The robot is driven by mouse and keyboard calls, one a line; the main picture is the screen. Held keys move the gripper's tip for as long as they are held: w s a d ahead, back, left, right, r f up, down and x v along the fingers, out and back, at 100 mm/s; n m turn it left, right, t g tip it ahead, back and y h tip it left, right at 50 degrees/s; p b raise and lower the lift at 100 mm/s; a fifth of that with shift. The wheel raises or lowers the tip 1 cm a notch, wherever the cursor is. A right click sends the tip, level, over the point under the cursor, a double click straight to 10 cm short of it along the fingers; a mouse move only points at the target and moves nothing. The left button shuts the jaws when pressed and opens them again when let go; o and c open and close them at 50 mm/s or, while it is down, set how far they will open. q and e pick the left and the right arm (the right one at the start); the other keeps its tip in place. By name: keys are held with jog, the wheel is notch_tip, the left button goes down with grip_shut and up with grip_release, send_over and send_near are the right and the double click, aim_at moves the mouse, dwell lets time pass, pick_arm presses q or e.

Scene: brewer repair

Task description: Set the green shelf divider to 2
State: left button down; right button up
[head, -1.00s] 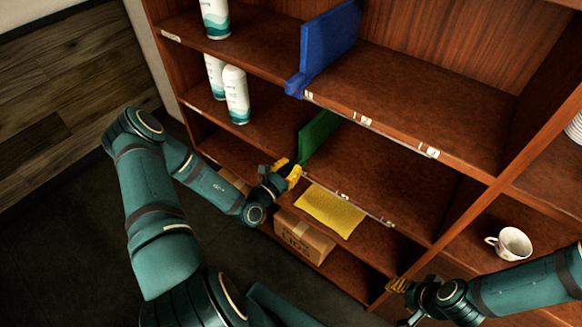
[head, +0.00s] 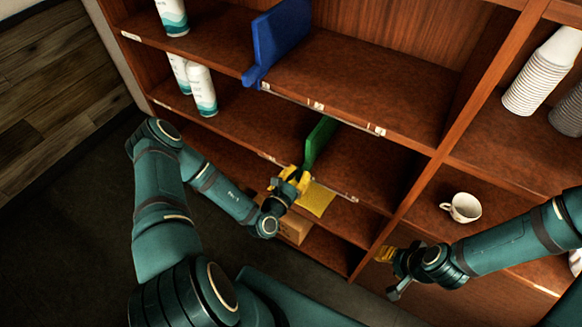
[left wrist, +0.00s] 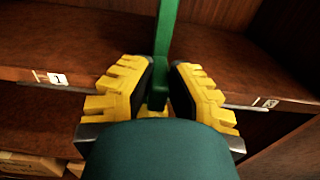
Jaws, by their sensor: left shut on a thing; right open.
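The green shelf divider (head: 321,138) stands upright on the middle shelf of the wooden rack. My left gripper (head: 294,180) is shut on its front end at the shelf edge. In the left wrist view the divider (left wrist: 164,40) rises between the yellow fingers of the gripper (left wrist: 160,92). A label reading 1 (left wrist: 58,79) is left of the divider on the front rail. Another label (left wrist: 267,102), too oblique to read, is to its right. My right gripper (head: 388,255) is open and empty, in front of the rack at lower right.
A blue divider (head: 278,38) stands on the shelf above. White bottles (head: 202,90) are on the left of the shelves. A white cup (head: 463,208) and stacked cups (head: 540,72) are at right.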

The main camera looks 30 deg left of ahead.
pick_arm(q)
jog(key=shift+w+r, duration=0.1)
jog(key=c, duration=0.9)
grip_release()
jog(key=s+a, duration=0.1)
jog(key=s, duration=1.1)
jog(key=shift+d, duration=0.15)
